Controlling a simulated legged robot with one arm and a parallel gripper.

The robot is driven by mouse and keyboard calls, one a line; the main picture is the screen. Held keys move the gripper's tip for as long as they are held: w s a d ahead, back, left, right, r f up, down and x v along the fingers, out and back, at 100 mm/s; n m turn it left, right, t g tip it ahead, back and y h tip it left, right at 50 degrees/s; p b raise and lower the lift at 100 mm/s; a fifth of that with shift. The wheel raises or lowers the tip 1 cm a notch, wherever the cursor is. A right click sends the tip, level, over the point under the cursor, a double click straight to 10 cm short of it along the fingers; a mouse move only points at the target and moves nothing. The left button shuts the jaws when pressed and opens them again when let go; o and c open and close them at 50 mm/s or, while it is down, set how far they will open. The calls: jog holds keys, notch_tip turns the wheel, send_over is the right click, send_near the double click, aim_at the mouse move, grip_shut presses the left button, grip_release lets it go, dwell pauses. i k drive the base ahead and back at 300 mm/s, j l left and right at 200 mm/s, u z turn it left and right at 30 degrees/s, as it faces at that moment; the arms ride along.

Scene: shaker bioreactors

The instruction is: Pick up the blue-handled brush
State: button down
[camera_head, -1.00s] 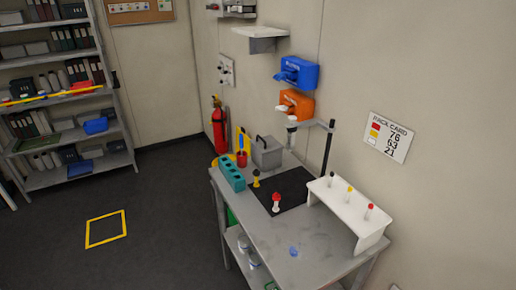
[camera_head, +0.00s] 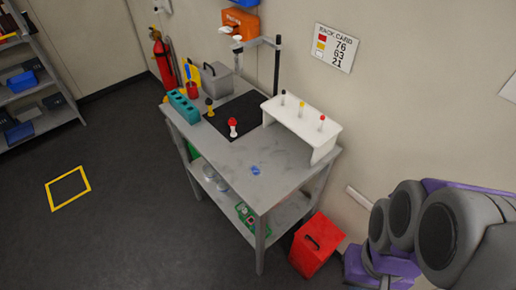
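On the bench are a black mat (camera_head: 233,116), a teal block with holes (camera_head: 183,107), a grey box (camera_head: 217,85), a white stand (camera_head: 300,123) and small red-topped and yellow-topped pieces. A red box (camera_head: 314,250) stands on the floor beside the bench. Open floor lies left.

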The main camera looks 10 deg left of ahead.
aim_at(186, 67)
jog(key=j+u, duration=0.1)
jog(key=j, duration=1.4)
jog(key=i+j, duration=0.1)
jog(key=j, duration=0.25)
jog(key=i+j+u, duration=0.15)
jog(key=j, duration=0.25)
jog(key=i+j, duration=0.1)
jog(key=j, duration=0.25)
jog(key=i+j+u, duration=0.1)
jog(key=j, duration=0.25)
jog(key=i+j+u, duration=0.1)
jog(key=j, duration=0.25)
jog(key=i+l, duration=0.1)
jog(key=i, duration=0.3)
jog(key=i+l+u, duration=0.1)
jog(key=i, duration=0.3)
